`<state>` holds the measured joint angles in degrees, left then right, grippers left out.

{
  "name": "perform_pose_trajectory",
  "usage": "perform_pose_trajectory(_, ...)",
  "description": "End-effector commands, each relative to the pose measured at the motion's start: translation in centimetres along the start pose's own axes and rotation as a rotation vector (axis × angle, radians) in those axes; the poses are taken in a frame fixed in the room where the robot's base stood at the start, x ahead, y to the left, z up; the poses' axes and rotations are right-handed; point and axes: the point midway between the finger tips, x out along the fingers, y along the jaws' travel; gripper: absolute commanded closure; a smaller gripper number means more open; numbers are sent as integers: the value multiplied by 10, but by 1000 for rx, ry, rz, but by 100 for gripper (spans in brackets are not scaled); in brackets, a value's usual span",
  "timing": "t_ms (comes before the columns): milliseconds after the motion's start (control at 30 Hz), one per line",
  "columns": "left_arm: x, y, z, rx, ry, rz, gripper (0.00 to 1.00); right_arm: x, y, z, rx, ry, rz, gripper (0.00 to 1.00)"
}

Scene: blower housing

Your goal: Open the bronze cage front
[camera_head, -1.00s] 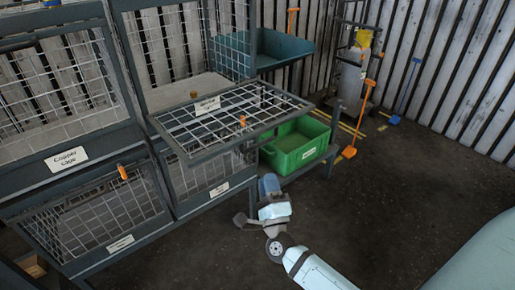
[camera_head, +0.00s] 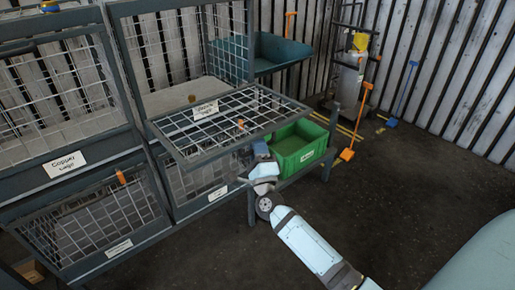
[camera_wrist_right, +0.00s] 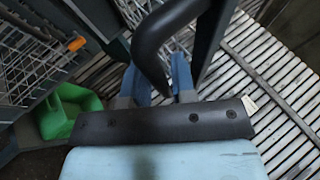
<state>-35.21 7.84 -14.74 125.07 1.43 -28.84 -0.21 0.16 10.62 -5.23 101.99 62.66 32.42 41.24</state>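A mesh cage front (camera_head: 215,153) is swung out and up in the head view, standing nearly level from the upper middle cage. It bears a white label (camera_head: 206,108), too small to read surely, and an orange knob (camera_head: 240,124). The cage opening above it shows. My right gripper (camera_head: 259,150) is just below the panel's outer edge, near the knob; touching or apart cannot be told. In the right wrist view its two blue fingers (camera_wrist_right: 160,84) stand apart, with a dark curved bar close in front. My left gripper is not in view.
A copper cage (camera_head: 67,165) is at left, with closed mesh fronts (camera_head: 95,222) below. A green bin (camera_head: 300,150) stands right of the cages, near my right gripper. A teal trough (camera_head: 280,47), a trolley and shovels are at the back. The floor at right is clear.

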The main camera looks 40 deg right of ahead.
Motion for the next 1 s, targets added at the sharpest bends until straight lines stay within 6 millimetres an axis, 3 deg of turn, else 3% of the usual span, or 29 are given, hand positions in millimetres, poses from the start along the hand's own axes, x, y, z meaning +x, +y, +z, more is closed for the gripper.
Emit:
perform_pose_trajectory(33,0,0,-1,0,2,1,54,0,0,0,0,0,0,86)
perform_pose_trajectory(100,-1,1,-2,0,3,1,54,0,0,0,0,0,0,100)
perform_pose_trajectory(367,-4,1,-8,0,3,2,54,2,-4,1,-2,0,6,100)
perform_pose_trajectory(1000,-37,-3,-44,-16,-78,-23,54,28,-52,11,-68,2,162,100)
